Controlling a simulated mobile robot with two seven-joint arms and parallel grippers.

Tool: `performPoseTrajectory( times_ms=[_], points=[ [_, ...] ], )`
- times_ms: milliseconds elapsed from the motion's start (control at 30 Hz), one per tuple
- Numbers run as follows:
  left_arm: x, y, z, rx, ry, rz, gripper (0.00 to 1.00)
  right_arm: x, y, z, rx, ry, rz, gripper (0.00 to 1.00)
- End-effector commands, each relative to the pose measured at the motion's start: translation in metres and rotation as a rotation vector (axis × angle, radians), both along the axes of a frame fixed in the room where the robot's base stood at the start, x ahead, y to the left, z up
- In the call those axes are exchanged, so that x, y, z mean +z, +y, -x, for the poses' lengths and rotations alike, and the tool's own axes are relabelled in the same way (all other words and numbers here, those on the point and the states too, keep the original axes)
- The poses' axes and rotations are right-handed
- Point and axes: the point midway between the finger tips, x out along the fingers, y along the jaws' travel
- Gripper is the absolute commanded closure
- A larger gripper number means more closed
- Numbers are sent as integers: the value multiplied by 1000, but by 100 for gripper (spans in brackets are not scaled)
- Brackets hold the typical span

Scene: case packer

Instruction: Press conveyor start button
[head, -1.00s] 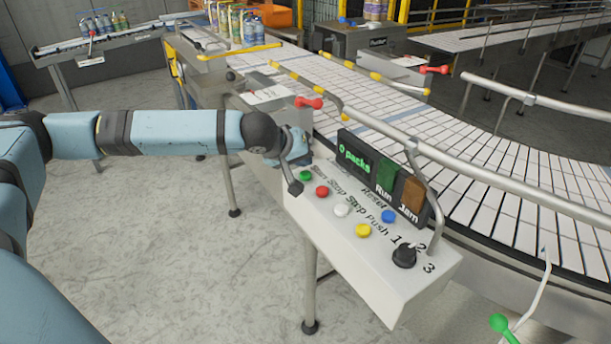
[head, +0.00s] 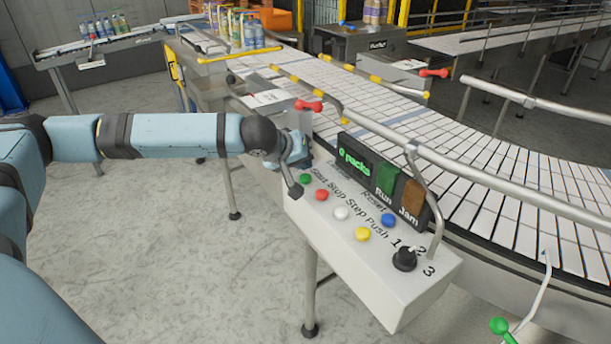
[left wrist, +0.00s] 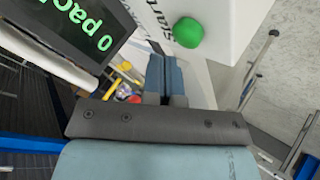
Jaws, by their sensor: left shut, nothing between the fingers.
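The green Start button (head: 305,179) is at the left end of the white control box, beside the conveyor. My left gripper (head: 298,165) is over that end of the box, close to the button. In the left wrist view the gripper's fingers (left wrist: 163,62) are together and empty. The green button (left wrist: 188,32) shows there just beyond and to the right of the fingertips, apart from them in the picture. I cannot tell the exact height of the fingertips over the panel. My right gripper is not in view.
Red (head: 321,195), white (head: 341,213), yellow (head: 362,234) and blue (head: 388,220) buttons and a black selector knob (head: 404,259) share the panel. A display (head: 355,157) reading "0 packs" and a metal guard rail (head: 430,195) stand behind. Open floor lies in front.

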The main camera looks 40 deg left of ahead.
Motion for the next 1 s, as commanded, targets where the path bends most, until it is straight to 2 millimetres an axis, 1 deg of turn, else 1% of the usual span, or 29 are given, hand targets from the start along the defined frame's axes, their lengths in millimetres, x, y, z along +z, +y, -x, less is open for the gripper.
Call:
performPoseTrajectory(
  times_ms=[367, 767, 1000],
  points=[
    [0, 0, 0, 0, 0, 0, 100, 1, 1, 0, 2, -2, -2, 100],
    [0, 0, 0, 0, 0, 0, 100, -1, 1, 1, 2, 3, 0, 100],
    [-8, 0, 0, 0, 2, 1, 100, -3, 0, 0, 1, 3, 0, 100]
  ],
)
